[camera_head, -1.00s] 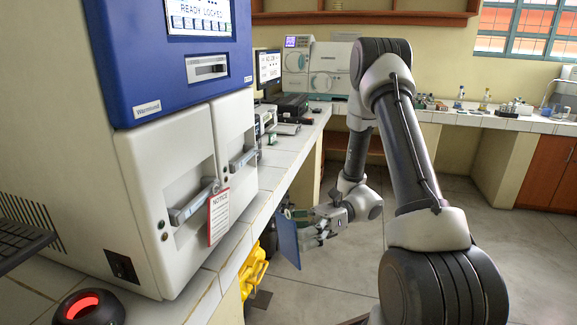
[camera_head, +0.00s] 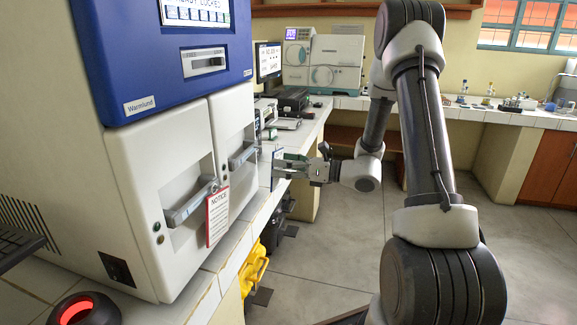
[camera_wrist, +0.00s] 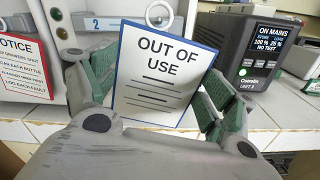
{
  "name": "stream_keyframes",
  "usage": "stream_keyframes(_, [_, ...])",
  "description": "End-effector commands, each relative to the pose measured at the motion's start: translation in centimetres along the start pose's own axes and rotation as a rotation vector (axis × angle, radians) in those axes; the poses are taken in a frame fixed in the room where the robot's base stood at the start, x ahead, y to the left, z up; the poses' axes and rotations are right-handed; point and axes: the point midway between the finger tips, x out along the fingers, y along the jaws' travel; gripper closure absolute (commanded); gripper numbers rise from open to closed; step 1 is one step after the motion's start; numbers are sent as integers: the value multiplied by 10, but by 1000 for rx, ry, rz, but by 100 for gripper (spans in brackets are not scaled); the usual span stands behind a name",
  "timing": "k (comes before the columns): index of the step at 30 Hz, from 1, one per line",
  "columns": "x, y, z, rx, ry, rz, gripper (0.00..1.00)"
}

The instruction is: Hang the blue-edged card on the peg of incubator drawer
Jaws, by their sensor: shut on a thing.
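The blue-edged card (camera_wrist: 165,75) reads "OUT OF USE" and stands nearly upright, slightly tilted, in the wrist view. A pale ring (camera_wrist: 159,13) shows just above its top edge. My gripper (camera_wrist: 152,98) is shut on the card, with green-padded fingers at its two sides. In the head view my gripper (camera_head: 291,168) holds the card (camera_head: 274,168) almost edge-on, right of the second incubator drawer (camera_head: 231,122). That drawer's front shows behind the card in the wrist view, with a blue "2" label (camera_wrist: 97,25). I cannot clearly make out its peg.
A red-edged NOTICE card (camera_head: 218,216) hangs at the first drawer's handle (camera_head: 190,202). The second drawer's handle (camera_head: 242,155) juts out near my gripper. A dark "ON MAINS" unit (camera_wrist: 245,48) stands right on the tiled bench (camera_wrist: 150,148). Open floor lies below my arm.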

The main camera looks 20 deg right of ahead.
Motion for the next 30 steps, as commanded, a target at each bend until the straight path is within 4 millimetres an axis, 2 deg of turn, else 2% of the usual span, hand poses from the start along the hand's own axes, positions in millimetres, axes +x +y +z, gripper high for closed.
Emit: stream_keyframes(30, [64,-2,-9,0,1,2,29])
